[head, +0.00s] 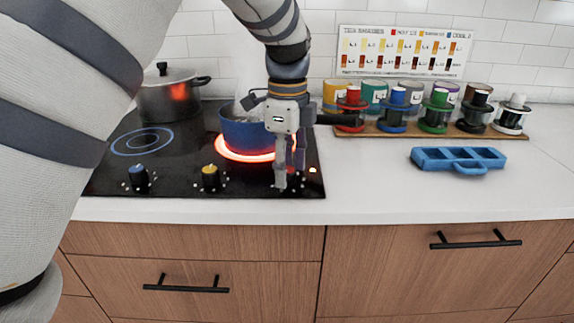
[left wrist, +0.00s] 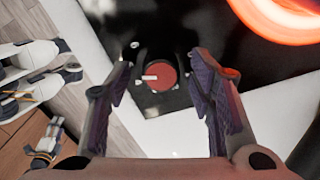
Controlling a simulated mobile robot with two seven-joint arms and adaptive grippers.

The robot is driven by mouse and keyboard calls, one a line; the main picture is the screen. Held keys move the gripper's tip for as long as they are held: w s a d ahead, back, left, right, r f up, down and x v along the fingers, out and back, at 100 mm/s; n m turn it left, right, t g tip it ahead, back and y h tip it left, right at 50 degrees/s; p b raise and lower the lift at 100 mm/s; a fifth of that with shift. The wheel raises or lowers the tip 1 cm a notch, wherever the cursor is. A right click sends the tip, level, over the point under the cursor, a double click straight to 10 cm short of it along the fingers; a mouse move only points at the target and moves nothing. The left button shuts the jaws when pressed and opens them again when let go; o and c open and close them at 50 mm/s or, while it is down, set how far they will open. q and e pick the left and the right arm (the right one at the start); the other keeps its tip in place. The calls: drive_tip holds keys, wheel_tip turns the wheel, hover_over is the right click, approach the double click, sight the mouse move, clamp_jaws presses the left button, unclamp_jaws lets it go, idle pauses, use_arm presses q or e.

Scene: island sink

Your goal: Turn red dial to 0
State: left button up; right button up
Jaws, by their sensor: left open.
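The red dial (left wrist: 160,77) shows in the left wrist view as a round red knob with a pale pointer, which points to the left in that picture. It sits on the black cooktop near its front edge. In the head view the dial is hidden behind my left gripper (head: 289,178). My left gripper is open and points down at the cooktop's front right corner. In the left wrist view its fingers (left wrist: 160,90) stand apart on either side of the dial, with gaps to it. My right gripper is not in view.
A blue pot (head: 240,132) stands on a glowing red burner (head: 228,152) just behind my gripper. A blue knob (head: 139,177) and a yellow knob (head: 210,177) lie to the left. A steel pot (head: 168,100) stands at the back left. A blue tray (head: 430,160) lies right.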

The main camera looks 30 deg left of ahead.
use_arm(q)
drive_tip(key=shift+f, duration=0.1)
drive_tip(key=c, duration=1.2)
drive_tip(key=shift+o, duration=0.2)
